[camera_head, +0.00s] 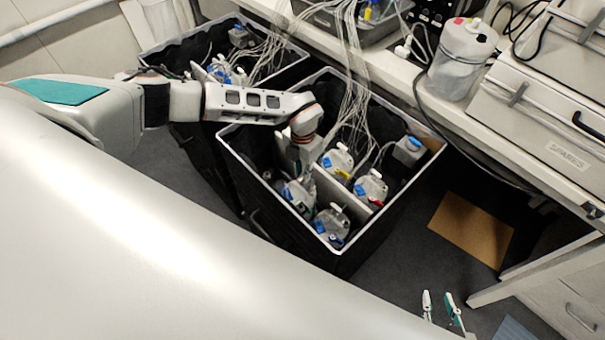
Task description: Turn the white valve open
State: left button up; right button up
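The near black crate (240,170) with a white rim holds several clear bottles with coloured fittings. One bottle (337,162) has blue and yellow parts, another (371,187) has blue and red parts, and a third (331,225) sits at the front. I cannot pick out the white valve at this size. My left gripper (299,182) points down into the crate, close to the front-left bottle (290,195). Its fingertips blend with the fittings, so contact and opening are unclear. My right gripper (441,306) shows only its fingertips at the bottom, apart and empty.
Bundles of pale tubes (352,85) rise from the crate. A second black crate (290,50) stands behind at left. The white bench (400,75) carries a large white jug (461,60) and a grey tray (320,14). A brown board (472,228) lies on the floor.

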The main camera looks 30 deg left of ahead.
pick_arm(q)
notch_tip(320, 180, up, 10)
jog(key=shift+r, duration=0.2)
jog(key=shift+a, duration=0.1)
dwell(0.6)
